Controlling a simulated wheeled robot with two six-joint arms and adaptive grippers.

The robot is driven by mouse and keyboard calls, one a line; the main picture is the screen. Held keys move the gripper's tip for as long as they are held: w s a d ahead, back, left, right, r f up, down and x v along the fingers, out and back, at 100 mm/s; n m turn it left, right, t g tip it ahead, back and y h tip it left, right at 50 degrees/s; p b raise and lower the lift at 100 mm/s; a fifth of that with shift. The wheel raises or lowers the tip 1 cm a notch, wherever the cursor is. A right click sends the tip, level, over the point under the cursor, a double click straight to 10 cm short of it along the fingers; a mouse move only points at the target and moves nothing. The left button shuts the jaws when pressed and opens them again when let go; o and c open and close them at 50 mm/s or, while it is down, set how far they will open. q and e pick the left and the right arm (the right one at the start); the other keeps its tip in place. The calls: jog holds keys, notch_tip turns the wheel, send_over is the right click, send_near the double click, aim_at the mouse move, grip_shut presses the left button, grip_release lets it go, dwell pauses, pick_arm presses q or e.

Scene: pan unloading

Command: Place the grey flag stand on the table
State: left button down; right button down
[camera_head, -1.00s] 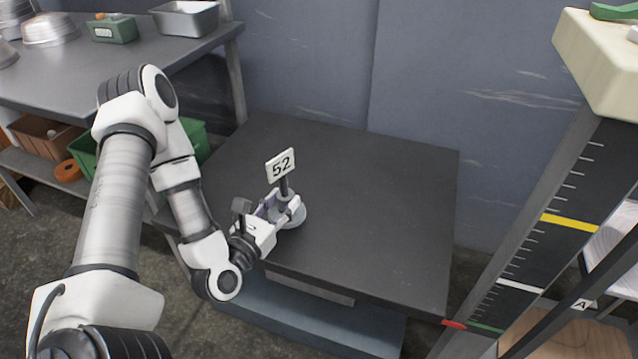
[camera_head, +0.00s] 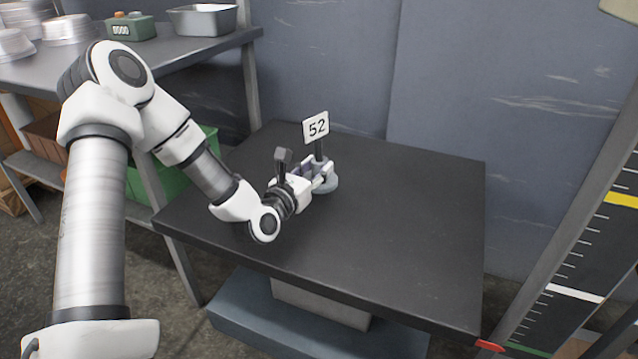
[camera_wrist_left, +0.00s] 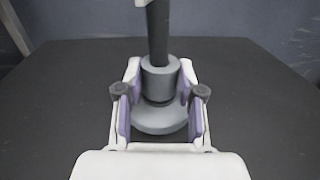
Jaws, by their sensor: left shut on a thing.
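The grey flag stand (camera_head: 327,184) has a round base, a dark post and a white card reading 52. It is upright at the middle of the black table (camera_head: 400,240), toward the back; whether its base touches the top is hard to tell. My left gripper (camera_head: 322,170) is shut on the stand's collar, low on the post. In the left wrist view the fingers (camera_wrist_left: 159,92) flank the grey collar, with the round base (camera_wrist_left: 160,122) below them. The card is mostly cut off there. My right gripper is not in view.
A grey side table (camera_head: 150,50) at the left holds metal pans and a green box (camera_head: 131,27). A blue-grey wall stands behind. A post with measuring marks (camera_head: 590,240) rises at the right. The black table's right and front parts are clear.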

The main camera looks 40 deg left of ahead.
pick_arm(q)
jog(key=shift+w+a+f, duration=0.15)
jog(key=shift+w+a, duration=0.1)
jog(key=shift+w, duration=0.5)
jog(key=shift+w+a+f+b, duration=0.1)
jog(key=shift+w+f+b, duration=0.15)
jog(key=shift+b, duration=0.1)
jog(key=shift+f+b, duration=0.9)
jog(key=shift+f, duration=0.55)
jog(key=shift+f, duration=0.15)
jog(key=c, duration=0.7)
grip_release()
